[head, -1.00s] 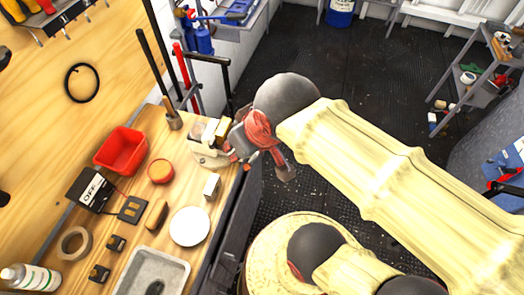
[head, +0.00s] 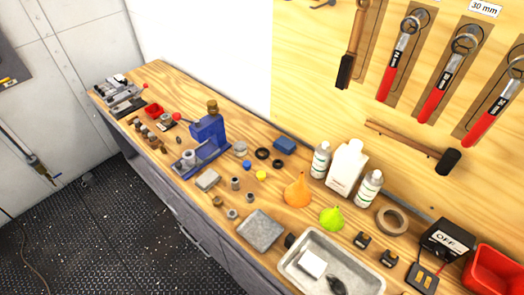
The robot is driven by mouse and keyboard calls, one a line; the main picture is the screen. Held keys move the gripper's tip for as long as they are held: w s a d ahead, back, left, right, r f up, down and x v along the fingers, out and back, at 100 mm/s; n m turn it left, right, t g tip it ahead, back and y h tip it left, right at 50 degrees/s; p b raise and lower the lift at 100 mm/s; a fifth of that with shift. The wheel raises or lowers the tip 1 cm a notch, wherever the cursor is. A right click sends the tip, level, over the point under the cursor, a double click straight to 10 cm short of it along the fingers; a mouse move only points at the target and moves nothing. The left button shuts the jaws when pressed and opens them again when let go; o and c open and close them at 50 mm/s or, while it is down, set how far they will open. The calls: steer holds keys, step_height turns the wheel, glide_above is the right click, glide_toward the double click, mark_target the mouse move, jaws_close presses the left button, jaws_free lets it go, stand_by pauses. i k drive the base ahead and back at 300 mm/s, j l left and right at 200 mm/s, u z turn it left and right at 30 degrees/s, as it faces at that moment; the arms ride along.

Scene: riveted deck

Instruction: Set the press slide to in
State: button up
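A blue bench press (head: 208,138) with a red-knobbed lever stands on the wooden workbench (head: 268,188), left of the middle of the head view. A small grey cylinder sits at its front foot. The slide is too small to make out, and I cannot tell its position. Another small grey device (head: 122,98) with a red knob stands at the far left end of the bench. My gripper and arm are out of view.
Small metal parts, an orange funnel (head: 298,190), bottles (head: 346,166) and a metal tray (head: 330,270) crowd the bench. Wrenches and hammers hang on the wooden board (head: 315,90). The dark floor (head: 90,225) at the left is mostly clear.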

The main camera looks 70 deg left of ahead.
mark_target(182, 167)
steer(key=u, duration=3.25)
